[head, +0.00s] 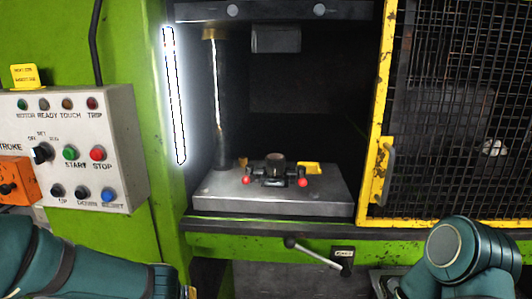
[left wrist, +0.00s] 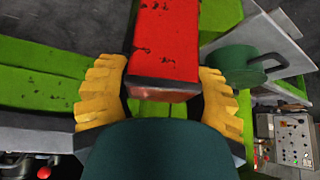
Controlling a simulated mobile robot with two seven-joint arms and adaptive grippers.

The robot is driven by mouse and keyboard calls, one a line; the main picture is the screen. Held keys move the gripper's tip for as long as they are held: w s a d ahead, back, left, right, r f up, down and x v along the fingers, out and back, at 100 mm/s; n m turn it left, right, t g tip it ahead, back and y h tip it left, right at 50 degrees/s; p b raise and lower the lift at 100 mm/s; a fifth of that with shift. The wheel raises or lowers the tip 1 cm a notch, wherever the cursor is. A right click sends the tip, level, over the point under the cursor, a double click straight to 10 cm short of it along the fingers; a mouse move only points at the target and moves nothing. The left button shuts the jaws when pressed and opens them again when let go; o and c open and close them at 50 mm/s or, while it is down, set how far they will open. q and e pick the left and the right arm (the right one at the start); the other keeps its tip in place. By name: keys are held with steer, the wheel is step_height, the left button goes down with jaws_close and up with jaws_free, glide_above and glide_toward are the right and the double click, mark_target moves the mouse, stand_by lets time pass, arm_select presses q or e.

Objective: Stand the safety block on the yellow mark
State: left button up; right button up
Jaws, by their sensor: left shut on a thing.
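The red safety block (left wrist: 166,45), with dark scuffs, is held between the yellow finger pads of my left gripper (left wrist: 163,88) in the left wrist view. Its far end runs out of the top of that picture. The block and the left gripper do not show clearly in the head view; only my left arm shows at the lower left. A yellow patch (head: 310,168), likely the yellow mark, lies on the back right of the grey press bed (head: 230,198), partly behind a clamp. My right arm shows at the lower right, but its gripper is out of view.
A dark round die (head: 275,163) with red-knobbed clamps (head: 302,182) sits mid-bed. A post (head: 218,105) and a bright light strip (head: 174,95) stand at left. A yellow-framed mesh guard (head: 381,150) bounds the right. A lever (head: 315,253) sticks out below. A control box (head: 80,140) is at left.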

arm_select(q)
steer(key=d+f+m+h, duration=0.1)
steer(key=d+f+m, duration=0.2)
steer(key=f, duration=0.3)
steer(key=shift+f+h+b, duration=0.15)
steer(key=shift+h+b, duration=0.15)
steer(key=shift+h, duration=0.1)
steer(key=shift+f, duration=0.1)
steer(key=shift+d, duration=0.15)
stand_by(1.1)
